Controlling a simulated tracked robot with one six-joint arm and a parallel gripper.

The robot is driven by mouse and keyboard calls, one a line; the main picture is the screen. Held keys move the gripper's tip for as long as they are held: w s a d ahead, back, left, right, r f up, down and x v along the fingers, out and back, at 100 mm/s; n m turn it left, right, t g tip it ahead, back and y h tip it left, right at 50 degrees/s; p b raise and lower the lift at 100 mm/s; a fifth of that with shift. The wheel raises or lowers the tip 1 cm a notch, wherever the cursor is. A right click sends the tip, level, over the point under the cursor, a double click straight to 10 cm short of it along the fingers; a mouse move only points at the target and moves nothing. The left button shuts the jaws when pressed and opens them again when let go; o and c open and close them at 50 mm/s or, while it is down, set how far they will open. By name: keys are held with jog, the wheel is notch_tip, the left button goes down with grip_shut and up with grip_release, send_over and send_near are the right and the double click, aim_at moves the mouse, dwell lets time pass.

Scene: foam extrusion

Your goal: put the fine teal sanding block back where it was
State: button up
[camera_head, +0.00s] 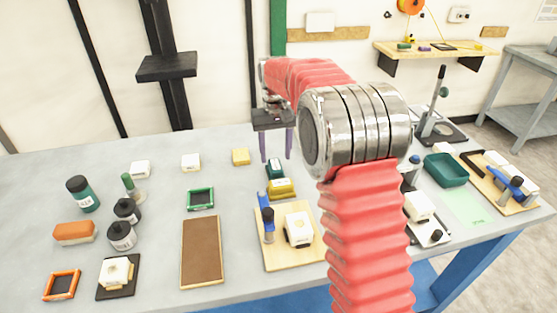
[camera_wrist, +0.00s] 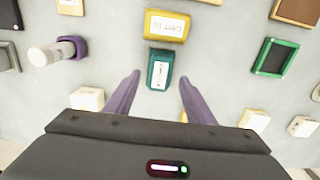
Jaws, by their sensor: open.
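The teal sanding block (camera_head: 274,168) lies on the grey table, directly behind a yellow block (camera_head: 282,187). In the wrist view the teal block (camera_wrist: 160,69) shows a white label, too small to read, and the yellow block (camera_wrist: 165,26) sits just above it. My gripper (camera_head: 276,158) points down over the table by the teal block. Its purple fingers are open and hold nothing. In the wrist view the teal block appears between and slightly beyond the fingertips (camera_wrist: 160,78). How high the tips are above it is hard to tell.
A wooden board (camera_head: 275,250) with a blue clamp and white block lies in front. A green frame (camera_head: 200,198) and brown panel (camera_head: 202,250) lie left. A pale yellow block (camera_head: 240,156) stands near the back edge. Bottles (camera_head: 122,236) stand further left; a teal tray (camera_head: 445,169) is right.

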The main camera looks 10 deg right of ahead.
aim_at(276, 166)
notch_tip(276, 166, up, 8)
dwell(0.4)
dwell(0.5)
jog(key=s+r+t, duration=0.1)
jog(key=s+r, duration=0.3)
jog(key=s, duration=0.5)
jog(key=s+r+t, duration=0.2)
jog(key=s+r, duration=0.2)
jog(key=s, duration=0.5)
jog(key=s+f+t, duration=0.1)
jog(key=s+f, duration=0.2)
jog(key=s, duration=0.6)
jog(key=s+f+t, duration=0.1)
jog(key=s+f, duration=0.3)
jog(key=s, duration=0.5)
jog(key=shift+d+f+t, duration=0.3)
jog(key=shift+d, duration=0.15)
